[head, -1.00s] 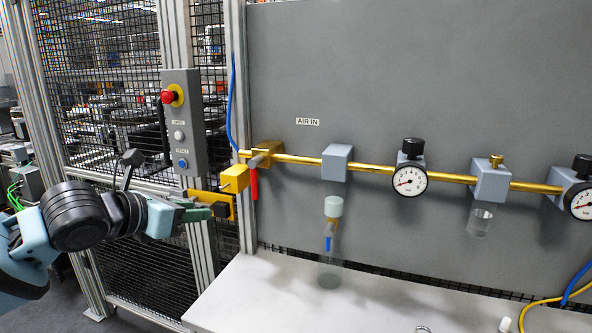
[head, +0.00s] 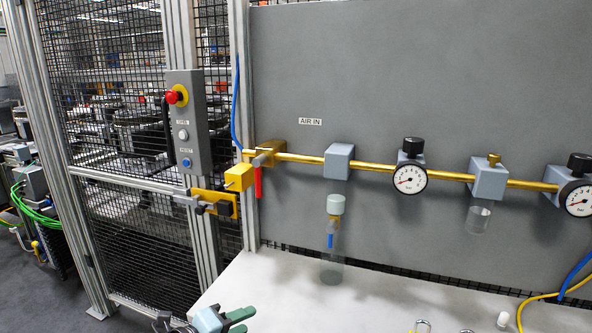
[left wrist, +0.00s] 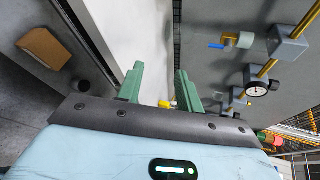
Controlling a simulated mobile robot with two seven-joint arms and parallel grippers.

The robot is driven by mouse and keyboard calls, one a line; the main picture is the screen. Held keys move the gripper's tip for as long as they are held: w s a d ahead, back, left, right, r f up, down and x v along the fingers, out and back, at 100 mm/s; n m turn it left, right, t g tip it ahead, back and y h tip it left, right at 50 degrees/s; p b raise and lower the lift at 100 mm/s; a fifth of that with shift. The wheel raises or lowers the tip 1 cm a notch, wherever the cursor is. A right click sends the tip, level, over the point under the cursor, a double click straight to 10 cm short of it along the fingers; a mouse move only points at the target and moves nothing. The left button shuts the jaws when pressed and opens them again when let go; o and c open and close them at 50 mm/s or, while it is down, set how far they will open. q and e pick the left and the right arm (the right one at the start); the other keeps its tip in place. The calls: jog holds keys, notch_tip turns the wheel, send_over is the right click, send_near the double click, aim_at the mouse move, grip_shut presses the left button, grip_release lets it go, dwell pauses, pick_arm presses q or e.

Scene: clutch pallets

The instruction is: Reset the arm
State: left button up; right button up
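My left gripper (head: 246,321) shows at the bottom edge of the head view, at the front left of the white bench top (head: 290,295). Its pale blue body and green fingers are partly cut off by the frame. In the left wrist view the two green fingers (left wrist: 160,78) stand apart with nothing held between them. My right gripper is in neither view.
A grey control box (head: 187,125) with a red stop button is on the fence post. Below it is a yellow latch (head: 215,201). A brass air line (head: 300,158) with a red-handled valve (head: 258,183) and gauges (head: 410,180) crosses the grey panel.

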pick_arm(q)
jog(key=s+a+f+n+y, duration=0.3)
jog(key=s+f+n, duration=1.25)
jog(key=f, duration=0.35)
jog(key=s+a+f+n+y, duration=0.1)
jog(key=s+a+f+n, duration=0.1)
jog(key=s, duration=0.4)
jog(key=s+a+f+n+g+y, duration=0.1)
jog(key=s+a+f+n, duration=0.1)
jog(key=s+f+n, duration=0.2)
jog(key=s+a+f+n+g+y, duration=0.1)
jog(key=s+a+f+n+y, duration=0.1)
jog(key=s+n, duration=0.3)
jog(key=s+f, duration=0.1)
jog(key=s, duration=0.3)
jog(key=shift+f, duration=0.15)
jog(key=shift+w+a, duration=0.1)
